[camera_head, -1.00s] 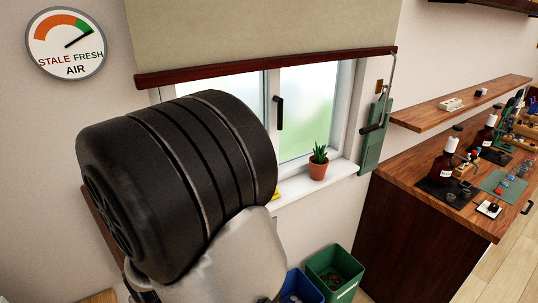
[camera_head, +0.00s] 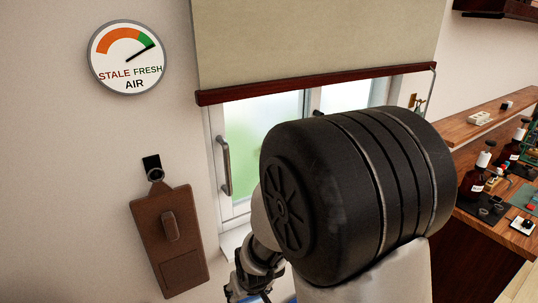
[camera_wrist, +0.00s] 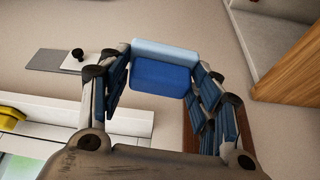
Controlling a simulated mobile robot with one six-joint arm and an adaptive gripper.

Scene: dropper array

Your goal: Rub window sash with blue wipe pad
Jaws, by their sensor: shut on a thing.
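The blue wipe pad (camera_wrist: 162,72) shows in the wrist view, light blue along its upper side and darker blue on its front. My gripper (camera_wrist: 162,88) is shut on it, with a finger on each side. In the head view my gripper is low, below the window, and mostly hidden by my arm. The left window sash (camera_head: 257,128) has a white frame, pale glass and a grey upright handle (camera_head: 225,165). The pad looks apart from the sash. My arm covers the lower middle of the window.
A tan blind (camera_head: 320,40) with a dark red bar hangs over the window top. A brown board (camera_head: 168,240) hangs on the wall at left, below a round air gauge (camera_head: 129,57). A yellow thing (camera_wrist: 12,115) lies by the sill in the wrist view. Bottles stand on the counter at right.

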